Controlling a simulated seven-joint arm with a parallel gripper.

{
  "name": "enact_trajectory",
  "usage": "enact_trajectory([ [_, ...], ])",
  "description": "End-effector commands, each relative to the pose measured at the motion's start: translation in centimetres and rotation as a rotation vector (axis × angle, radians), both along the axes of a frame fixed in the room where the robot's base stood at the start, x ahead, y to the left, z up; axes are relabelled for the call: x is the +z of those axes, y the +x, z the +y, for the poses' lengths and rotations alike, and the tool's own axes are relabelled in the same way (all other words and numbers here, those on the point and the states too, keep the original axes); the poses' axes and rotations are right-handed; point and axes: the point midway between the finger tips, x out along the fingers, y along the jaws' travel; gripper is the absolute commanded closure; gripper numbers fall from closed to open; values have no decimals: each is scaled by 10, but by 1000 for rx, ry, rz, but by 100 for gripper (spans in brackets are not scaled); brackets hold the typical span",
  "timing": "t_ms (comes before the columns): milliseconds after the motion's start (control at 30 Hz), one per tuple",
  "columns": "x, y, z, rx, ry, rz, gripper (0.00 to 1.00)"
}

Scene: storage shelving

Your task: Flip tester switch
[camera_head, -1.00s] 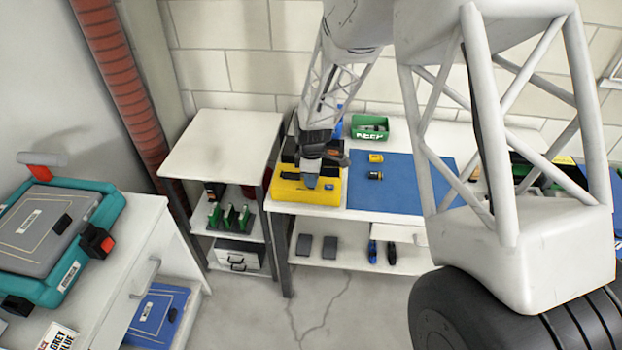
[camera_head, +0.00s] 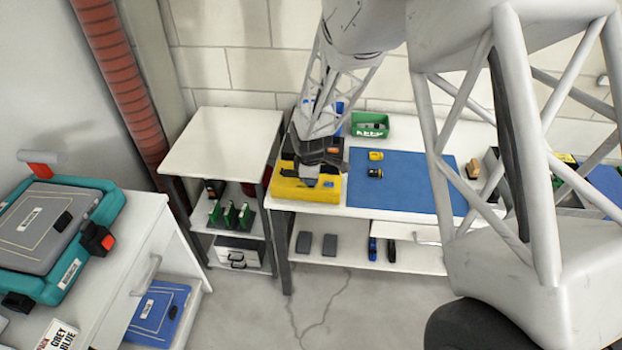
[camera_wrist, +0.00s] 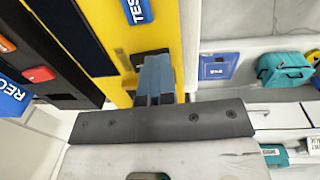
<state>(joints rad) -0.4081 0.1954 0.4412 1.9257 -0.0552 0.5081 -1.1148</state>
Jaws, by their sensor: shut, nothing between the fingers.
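The yellow tester (camera_head: 290,192) stands at the left end of the workbench in the head view, partly covered by my gripper (camera_head: 309,181). In the wrist view the tester's yellow face (camera_wrist: 101,25) fills the upper left, with a cut-off blue label (camera_wrist: 137,10) reading "TES". My gripper (camera_wrist: 153,65) is shut and empty, its blue-grey fingers close together over the yellow face. A dark piece (camera_wrist: 149,53) shows at the fingertips below the label; it may be the switch. I cannot tell its position or whether the fingers touch it.
A green bin (camera_head: 370,124), a blue mat (camera_head: 410,180) and small yellow-black parts (camera_head: 375,173) lie to the right. A white-topped shelf (camera_head: 222,140) stands left.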

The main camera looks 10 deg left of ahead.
Motion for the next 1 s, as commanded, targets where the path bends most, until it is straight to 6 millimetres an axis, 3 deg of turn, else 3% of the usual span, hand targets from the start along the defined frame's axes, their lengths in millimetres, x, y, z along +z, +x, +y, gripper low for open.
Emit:
enact_trajectory([
  [33,-15,-9,-2,1,-8,22,100],
  [700,-10,11,-2,0,-6,13,100],
  [1000,-11,10,-3,0,-7,17,100],
])
